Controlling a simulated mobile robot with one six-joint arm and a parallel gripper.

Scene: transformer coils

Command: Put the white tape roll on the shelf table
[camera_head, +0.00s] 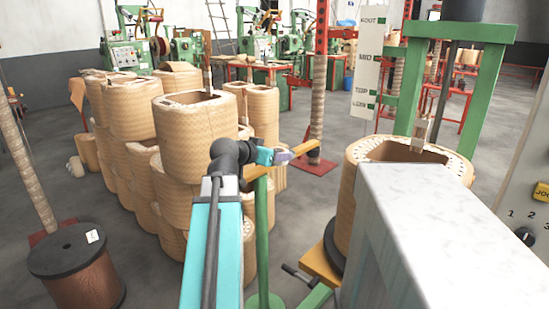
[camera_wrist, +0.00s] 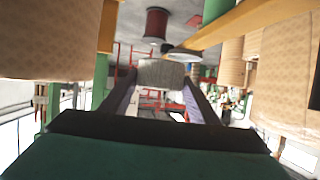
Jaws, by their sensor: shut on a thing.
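My gripper (camera_head: 283,156) is stretched out ahead of my teal arm, between the stacked coils and the green winding stand. In the wrist view its two purple fingers (camera_wrist: 162,92) are shut on a pale grey-white roll, the white tape roll (camera_wrist: 160,73), held at the fingertips. A red-framed table (camera_head: 455,95) stands at the back right and another red table (camera_head: 262,66) at the back; I cannot tell which is the shelf table.
Stacked tan coils (camera_head: 127,110) stand close on the left. A large coil (camera_head: 350,190) on a stand and a grey metal box (camera_head: 440,240) block the right. A dark spool (camera_head: 75,265) stands at front left.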

